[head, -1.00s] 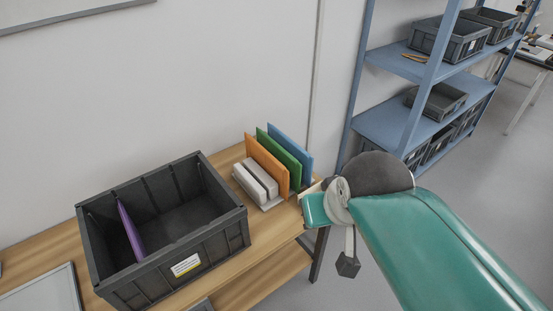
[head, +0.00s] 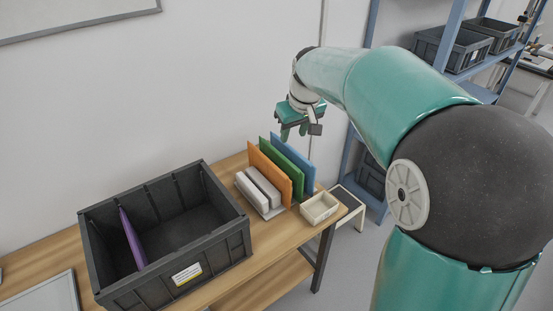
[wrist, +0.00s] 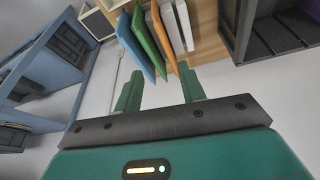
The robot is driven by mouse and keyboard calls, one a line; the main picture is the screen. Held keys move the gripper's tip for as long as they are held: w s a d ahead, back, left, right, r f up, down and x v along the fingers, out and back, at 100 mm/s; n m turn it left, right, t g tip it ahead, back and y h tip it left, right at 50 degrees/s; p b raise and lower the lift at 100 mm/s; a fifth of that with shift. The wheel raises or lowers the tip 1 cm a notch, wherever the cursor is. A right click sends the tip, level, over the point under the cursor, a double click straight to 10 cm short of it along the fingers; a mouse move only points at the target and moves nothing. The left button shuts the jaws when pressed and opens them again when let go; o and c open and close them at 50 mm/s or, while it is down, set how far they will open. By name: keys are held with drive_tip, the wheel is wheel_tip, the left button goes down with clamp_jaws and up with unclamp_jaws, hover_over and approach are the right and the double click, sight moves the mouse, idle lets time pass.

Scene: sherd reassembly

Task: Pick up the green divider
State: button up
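The green divider (head: 284,171) stands upright in a rack on the wooden table, between the orange divider (head: 266,170) and the blue divider (head: 296,158). In the wrist view the green divider (wrist: 146,42) shows beyond my fingertips, between blue and orange. My gripper (head: 293,136) is above and behind the dividers, apart from them, with its fingers pointing down. In the wrist view my gripper (wrist: 160,72) is open, with nothing between its two fingers. The lower part of the green divider is hidden by the orange one in the head view.
A dark grey bin (head: 205,262) with a purple divider (head: 132,240) stands left of the rack. Pale grey blocks (head: 257,190) sit at the rack's front. A small cream tray (head: 319,208) is right of it. Blue shelving (head: 362,150) stands to the right; a wall rises behind.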

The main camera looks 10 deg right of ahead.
drive_tip(key=n+g, duration=0.1)
drive_tip(key=n, duration=0.1)
approach(280, 161)
drive_tip(key=shift+y, duration=0.3)
drive_tip(key=x, duration=1)
drive_tip(key=shift+w+d+f, duration=0.25)
drive_tip(key=shift+f, duration=0.05)
clamp_jaws()
